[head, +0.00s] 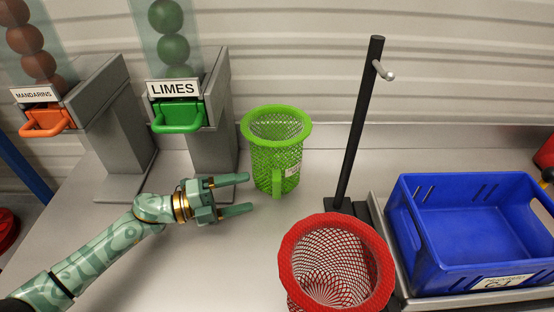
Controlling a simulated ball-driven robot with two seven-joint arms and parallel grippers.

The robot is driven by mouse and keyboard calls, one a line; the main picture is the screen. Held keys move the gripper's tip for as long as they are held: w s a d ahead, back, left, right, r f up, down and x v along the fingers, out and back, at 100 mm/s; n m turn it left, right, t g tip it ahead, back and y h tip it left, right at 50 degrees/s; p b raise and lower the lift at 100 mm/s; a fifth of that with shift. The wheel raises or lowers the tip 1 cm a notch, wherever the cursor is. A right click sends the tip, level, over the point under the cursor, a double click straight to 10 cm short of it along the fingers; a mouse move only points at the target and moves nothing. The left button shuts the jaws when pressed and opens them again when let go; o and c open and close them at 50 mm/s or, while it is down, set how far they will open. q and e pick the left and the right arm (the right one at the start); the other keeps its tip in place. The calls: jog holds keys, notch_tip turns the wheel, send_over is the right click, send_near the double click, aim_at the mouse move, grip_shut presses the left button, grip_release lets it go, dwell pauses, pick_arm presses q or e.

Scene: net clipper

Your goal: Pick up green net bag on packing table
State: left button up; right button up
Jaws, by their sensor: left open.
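The green net bag (263,158) stands upright on the packing table (190,255), with a solid green rim, an open top and a small white tag on its side. A green strip hangs down its front. My left gripper (242,194) is open and empty. Its two fingers point right, toward the lower left side of the bag. The upper finger comes close to the bag's side; I cannot tell whether it touches. The bag is not between the fingers. My right gripper is not in the picture.
A red net bag (339,262) stands at the front. Behind it is a black post (360,122) with a hook. A blue crate (468,225) sits on a grey platform at right. Dispensers for limes (178,116) and mandarins (46,121) stand at back left.

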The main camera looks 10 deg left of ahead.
aim_at(276, 159)
pick_arm(q)
jog(key=x, duration=1)
jog(key=shift+w+f, duration=0.2)
jog(key=shift+w, duration=0.15)
jog(key=shift+s, duration=0.1)
jog(key=c, duration=1)
